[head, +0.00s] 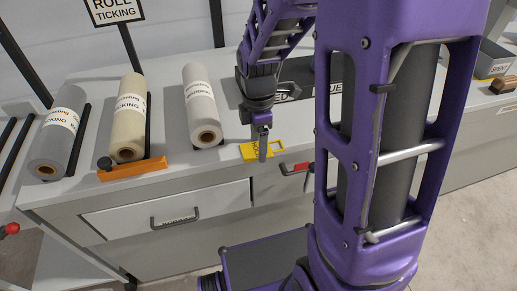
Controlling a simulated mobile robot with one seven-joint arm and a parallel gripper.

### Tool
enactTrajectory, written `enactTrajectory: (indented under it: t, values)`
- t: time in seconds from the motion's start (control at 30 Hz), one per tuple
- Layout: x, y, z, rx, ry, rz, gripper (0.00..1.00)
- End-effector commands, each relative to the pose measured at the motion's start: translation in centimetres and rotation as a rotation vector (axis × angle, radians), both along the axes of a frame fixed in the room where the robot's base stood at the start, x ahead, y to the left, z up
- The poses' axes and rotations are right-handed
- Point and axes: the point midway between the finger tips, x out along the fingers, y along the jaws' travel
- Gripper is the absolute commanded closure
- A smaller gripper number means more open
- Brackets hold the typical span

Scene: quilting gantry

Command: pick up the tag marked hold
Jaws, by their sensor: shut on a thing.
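A yellow tag (271,149) with dark lettering, partly readable, is at the front edge of the grey counter (226,163). A rectangular opening shows at its right end. My gripper (262,155) points down over the tag and is shut on it. The fingers cover the middle of the tag. I cannot tell whether the tag touches the counter or is slightly above it.
Three fabric rolls, grey (58,130), cream (130,117) and pale (201,106), lie left of my gripper. An orange bar (133,169) lies at the counter's front. A red-handled item (296,168) is just right of the tag. A drawer (168,218) is below.

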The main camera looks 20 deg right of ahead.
Motion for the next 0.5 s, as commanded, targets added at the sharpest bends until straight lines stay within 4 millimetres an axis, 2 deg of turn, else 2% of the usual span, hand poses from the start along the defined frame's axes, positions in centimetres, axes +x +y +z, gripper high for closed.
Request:
enactTrajectory:
  t: [0.03, 0.07, 0.33, 0.5]
  values:
    - [-0.1, 0.0, -0.1, 0.000, 0.002, 0.000, 0.74]
    - [-0.1, 0.0, -0.1, 0.000, 0.002, 0.000, 0.79]
    - [0.0, 0.0, 0.4, 0.000, 0.001, 0.000, 0.79]
    - [0.1, 0.0, 3.1, 0.000, -0.004, 0.000, 0.79]
